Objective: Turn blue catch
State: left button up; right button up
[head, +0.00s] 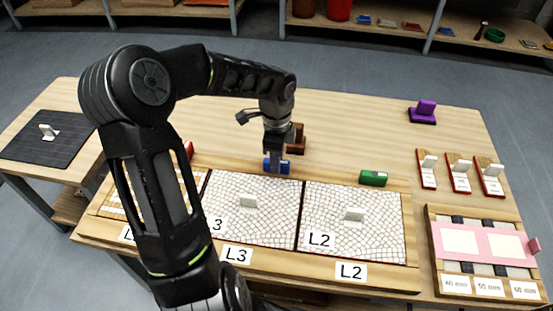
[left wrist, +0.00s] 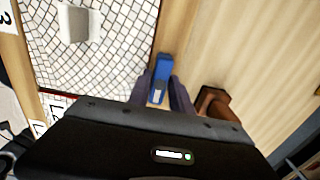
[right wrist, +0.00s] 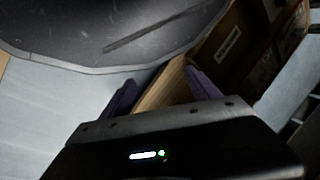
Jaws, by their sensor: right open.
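The blue catch (head: 284,168) sits at the back edge of the L3 mosaic panel frame. My left gripper (head: 274,158) comes down on it from above. In the left wrist view the blue catch (left wrist: 160,76) lies between the two close-set fingers (left wrist: 162,92), which appear shut on it. Part of the catch is hidden by the gripper. The L3 panel (head: 265,225) is a white cracked-tile panel with a pale block handle (head: 247,202). My right gripper (right wrist: 160,92) is open and empty in the right wrist view; I do not see it in the head view.
A green catch (head: 373,178) sits behind the L2 panel (head: 375,238). A brown piece (head: 297,138) stands just behind the blue catch. A purple block (head: 424,112) and several handled cards stand at the right. A sample tray (head: 435,240) is at front right. The table's back middle is clear.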

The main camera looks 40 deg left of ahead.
pick_arm(q)
grip_shut()
jog(key=shift+n, duration=0.4)
jog(key=n, duration=0.2)
jog(key=shift+n+p, duration=0.3)
jog(key=n, duration=0.4)
jog(key=shift+n, duration=0.3)
jog(key=n+p, duration=0.1)
jog(key=n, duration=0.4)
jog(key=shift+n, duration=2.5)
